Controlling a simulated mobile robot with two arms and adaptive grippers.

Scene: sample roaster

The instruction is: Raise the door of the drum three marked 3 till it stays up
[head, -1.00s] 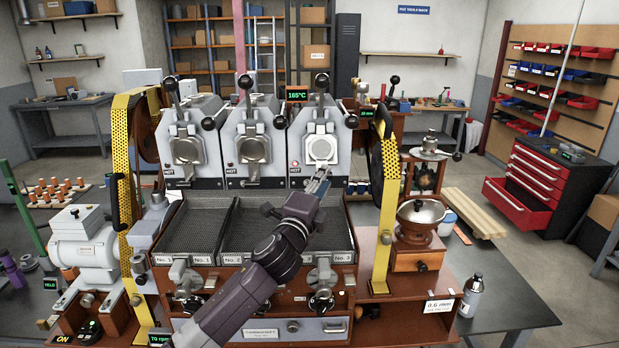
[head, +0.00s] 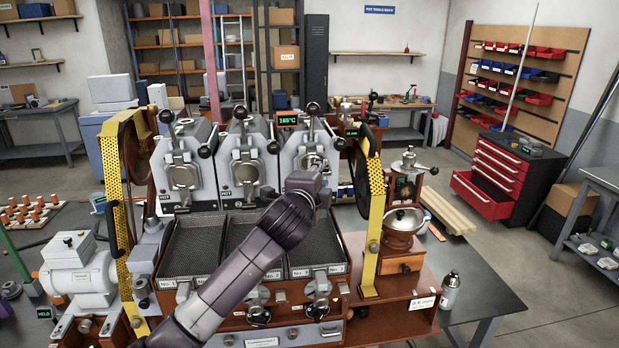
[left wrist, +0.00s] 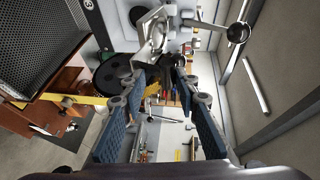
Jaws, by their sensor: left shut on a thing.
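Drum three (head: 303,183) is the rightmost of the roaster's drums in the head view, behind the tray marked No. 3 (head: 337,269). Its pale metal door (left wrist: 152,40) shows at the top of the left wrist view, with a bracket-like frame. My left gripper (head: 321,168) is at this door, and its wrist hides most of it in the head view. In the left wrist view the fingertips (left wrist: 160,74) close on the door's lower part; the exact grip is hard to see. How far the door is raised cannot be told. My right gripper is not in view.
Drum one's door (head: 184,176) and drum two's door (head: 249,171) look shut. A black ball-ended lever (left wrist: 237,32) is close to the right of the gripper in the wrist view. A yellow guard (head: 372,236) and a grinder (head: 403,222) stand right of the trays.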

